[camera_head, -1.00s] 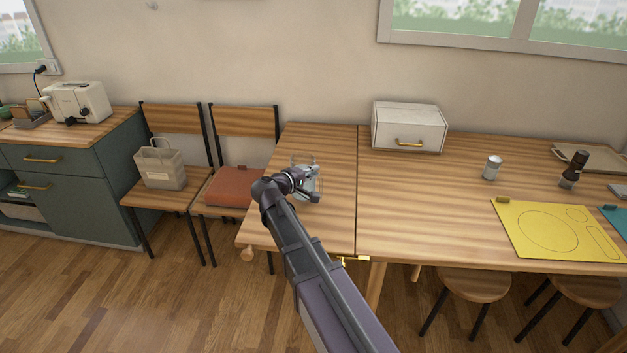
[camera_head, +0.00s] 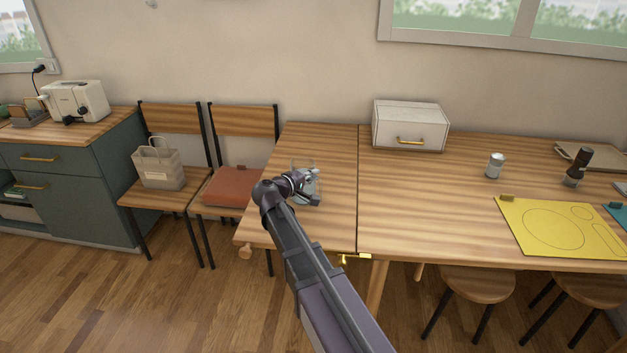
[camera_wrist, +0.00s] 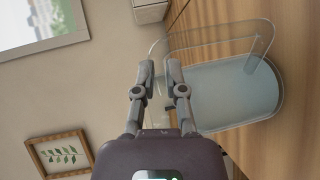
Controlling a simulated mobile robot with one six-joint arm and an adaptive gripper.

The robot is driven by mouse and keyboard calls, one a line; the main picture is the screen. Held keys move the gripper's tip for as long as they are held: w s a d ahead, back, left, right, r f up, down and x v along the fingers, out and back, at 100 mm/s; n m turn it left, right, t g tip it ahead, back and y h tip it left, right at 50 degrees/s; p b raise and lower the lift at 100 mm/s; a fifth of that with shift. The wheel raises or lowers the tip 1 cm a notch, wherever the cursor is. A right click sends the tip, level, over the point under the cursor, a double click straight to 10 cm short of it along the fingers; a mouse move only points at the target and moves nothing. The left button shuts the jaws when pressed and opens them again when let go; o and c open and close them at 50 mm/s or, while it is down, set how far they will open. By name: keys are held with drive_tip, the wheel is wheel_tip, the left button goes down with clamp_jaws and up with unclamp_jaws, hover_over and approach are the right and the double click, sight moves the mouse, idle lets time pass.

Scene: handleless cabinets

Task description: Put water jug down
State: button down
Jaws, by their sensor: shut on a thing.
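The water jug (camera_wrist: 232,98) is clear, with pale water inside, and lies sideways in the wrist view because that picture is turned. My gripper (camera_wrist: 160,72) is shut on the jug's handle side, and the fingers hide part of the handle. In the head view the jug (camera_head: 316,188) is over the left section of the wooden table (camera_head: 330,145), mostly behind my gripper (camera_head: 312,190). The jug looks upright and at or just above the tabletop; I cannot tell whether its base touches.
A white box with a gold handle (camera_head: 409,125) stands at the back. A grey shaker (camera_head: 495,166), a dark grinder (camera_head: 578,167) and a yellow mat (camera_head: 560,228) are to the right. Chairs with a paper bag (camera_head: 159,166) and a red cushion (camera_head: 232,187) stand left. Wood around the jug is clear.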

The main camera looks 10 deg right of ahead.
idle(0.4)
drive_tip(key=c, duration=1.1)
unclamp_jaws()
drive_tip(key=shift+f, duration=0.15)
drive_tip(key=o, duration=0.4)
drive_tip(key=shift+r, duration=0.25)
drive_tip(key=p+v, duration=0.2)
drive_tip(key=v, duration=1)
drive_tip(key=shift+s+f, duration=0.1)
